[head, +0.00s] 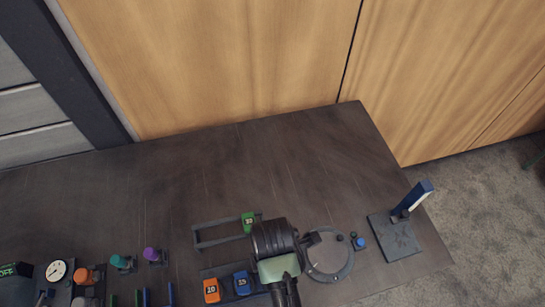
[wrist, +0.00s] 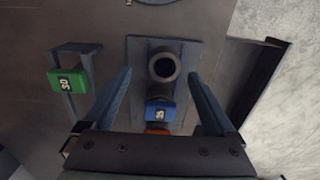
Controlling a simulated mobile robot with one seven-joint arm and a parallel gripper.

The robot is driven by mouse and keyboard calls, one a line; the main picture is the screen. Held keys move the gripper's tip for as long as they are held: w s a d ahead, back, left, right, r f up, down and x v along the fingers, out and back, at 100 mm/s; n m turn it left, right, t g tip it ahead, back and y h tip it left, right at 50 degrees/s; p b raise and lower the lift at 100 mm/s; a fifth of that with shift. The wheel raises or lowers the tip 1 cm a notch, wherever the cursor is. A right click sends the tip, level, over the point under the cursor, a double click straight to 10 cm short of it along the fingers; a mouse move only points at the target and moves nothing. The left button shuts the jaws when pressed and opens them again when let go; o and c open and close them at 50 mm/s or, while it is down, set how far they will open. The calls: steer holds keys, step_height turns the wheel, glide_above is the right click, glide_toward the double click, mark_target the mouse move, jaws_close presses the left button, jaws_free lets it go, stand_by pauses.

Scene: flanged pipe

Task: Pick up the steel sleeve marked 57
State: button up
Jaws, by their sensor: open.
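In the wrist view a dark grey hollow steel cylinder (wrist: 163,79) points its open end at the camera, above a grey plate (wrist: 137,58). It may be the sleeve; I can read no 57 on it. My gripper (wrist: 159,76) is open, with one finger on each side of the cylinder and visible gaps between. Whether the fingertips reach its depth I cannot tell. In the head view my dark wrist (head: 273,238) hides the cylinder and the fingers.
Blue (head: 242,283) and orange (head: 211,290) numbered blocks sit beside my wrist. A green block (head: 248,222) is on a low rail frame (head: 197,237). A round flange (head: 328,277) and a blue-handled stand (head: 393,243) are at right. The back of the table is clear.

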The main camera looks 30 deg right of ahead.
steer(key=f, duration=0.2)
steer(key=f+p, duration=0.1)
steer(key=f, duration=0.1)
steer(key=shift+s+a, duration=0.15)
steer(key=shift+s, duration=0.25)
steer(key=shift+f, duration=0.65)
steer(key=shift+w, duration=0.1)
jaws_close()
